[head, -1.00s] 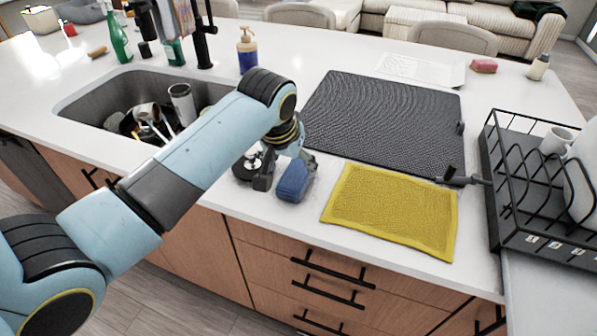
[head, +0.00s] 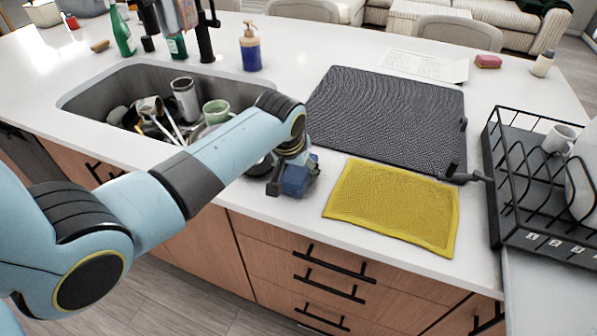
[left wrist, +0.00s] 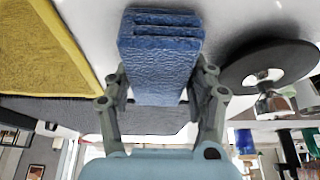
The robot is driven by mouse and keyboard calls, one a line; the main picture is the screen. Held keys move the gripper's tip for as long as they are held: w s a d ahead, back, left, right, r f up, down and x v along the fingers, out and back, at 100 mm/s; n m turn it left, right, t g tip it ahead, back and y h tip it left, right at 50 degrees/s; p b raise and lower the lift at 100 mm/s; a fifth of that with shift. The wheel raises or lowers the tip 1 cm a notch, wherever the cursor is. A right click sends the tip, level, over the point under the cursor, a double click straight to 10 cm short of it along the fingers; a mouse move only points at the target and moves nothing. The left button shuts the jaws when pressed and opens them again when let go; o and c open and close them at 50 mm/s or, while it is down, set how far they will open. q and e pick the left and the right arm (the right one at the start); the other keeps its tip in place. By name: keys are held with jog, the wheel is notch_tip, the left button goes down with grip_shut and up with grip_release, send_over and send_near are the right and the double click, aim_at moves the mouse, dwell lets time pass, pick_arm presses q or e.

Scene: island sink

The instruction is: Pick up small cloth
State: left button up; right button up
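A small blue folded cloth (head: 296,180) is at the counter's front edge, left of a larger yellow cloth (head: 392,205). My left gripper (head: 293,176) is around the blue cloth, one finger on each side. In the left wrist view, the blue cloth (left wrist: 158,55) fills the space between the fingers of the left gripper (left wrist: 158,85), which appear to press on its sides. Whether it is clear of the counter cannot be told. The yellow cloth (left wrist: 40,50) lies flat beside it. My right gripper is not in view.
A dark drying mat (head: 385,115) lies behind the yellow cloth, and a black dish rack (head: 535,190) stands at the right. The sink (head: 95,95) with dishes is at the left. A black disc with a knob (left wrist: 270,65) is close to the gripper.

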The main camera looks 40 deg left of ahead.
pick_arm(q)
jog(key=c, duration=0.4)
jog(key=shift+o, duration=0.2)
jog(key=shift+r, duration=0.1)
